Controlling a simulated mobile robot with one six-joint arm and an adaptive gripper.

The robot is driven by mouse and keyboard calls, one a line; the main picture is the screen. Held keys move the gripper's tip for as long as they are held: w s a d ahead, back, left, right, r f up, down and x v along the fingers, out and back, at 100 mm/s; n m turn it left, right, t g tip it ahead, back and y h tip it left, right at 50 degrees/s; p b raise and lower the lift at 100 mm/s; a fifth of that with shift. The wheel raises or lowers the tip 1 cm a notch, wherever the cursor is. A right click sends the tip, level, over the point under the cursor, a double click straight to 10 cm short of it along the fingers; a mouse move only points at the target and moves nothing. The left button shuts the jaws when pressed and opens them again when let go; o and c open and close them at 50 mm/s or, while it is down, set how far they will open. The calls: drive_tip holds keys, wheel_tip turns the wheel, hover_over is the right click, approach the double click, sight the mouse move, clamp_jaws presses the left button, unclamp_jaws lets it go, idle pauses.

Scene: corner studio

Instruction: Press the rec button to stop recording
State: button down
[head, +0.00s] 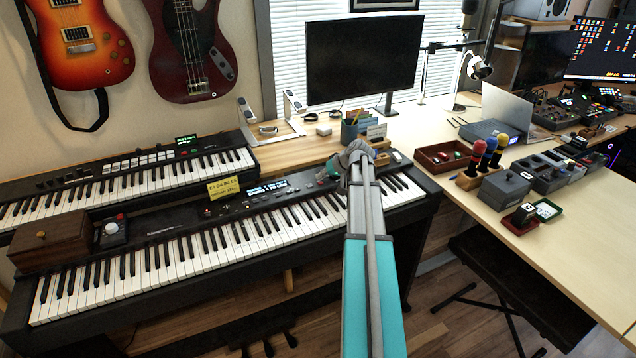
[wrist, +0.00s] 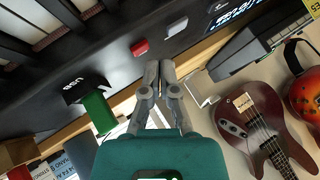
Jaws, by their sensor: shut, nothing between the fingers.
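The lower keyboard (head: 180,240) is a black stage piano with a lit display (head: 268,187). In the wrist view a small red button (wrist: 139,47), likely the rec button, sits on the dark panel, with a pale grey button (wrist: 177,27) beside it. I cannot read a label on either. My gripper (wrist: 159,66) is shut and empty, its tips close to the red button, on the side away from the keys. I cannot tell if they touch the panel. In the head view my gripper (head: 353,158) is over the panel's right end and hides part of it.
A green USB stick (wrist: 100,110) sticks out of the panel near my fingers, by a USB label. A pencil cup (head: 349,132) stands behind the piano. A second keyboard (head: 125,180), a wooden box (head: 47,242) and a yellow note (head: 223,188) are to the left.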

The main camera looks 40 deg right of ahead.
sight(321, 183)
drive_tip(key=shift+r, duration=0.1)
idle(0.3)
drive_tip(key=shift+r+p, duration=2.5)
wheel_tip(321, 183, up, 6)
drive_tip(key=p, duration=0.6)
drive_tip(key=shift+s, duration=0.1)
drive_tip(key=s+a+r+p, duration=0.2)
drive_tip(key=s+a, duration=0.1)
drive_tip(key=s, duration=1)
drive_tip(key=s+a+r+p, duration=0.2)
drive_tip(key=s+a, duration=0.1)
drive_tip(key=s, duration=1)
drive_tip(key=shift+a, duration=0.15)
drive_tip(key=shift+s, duration=0.1)
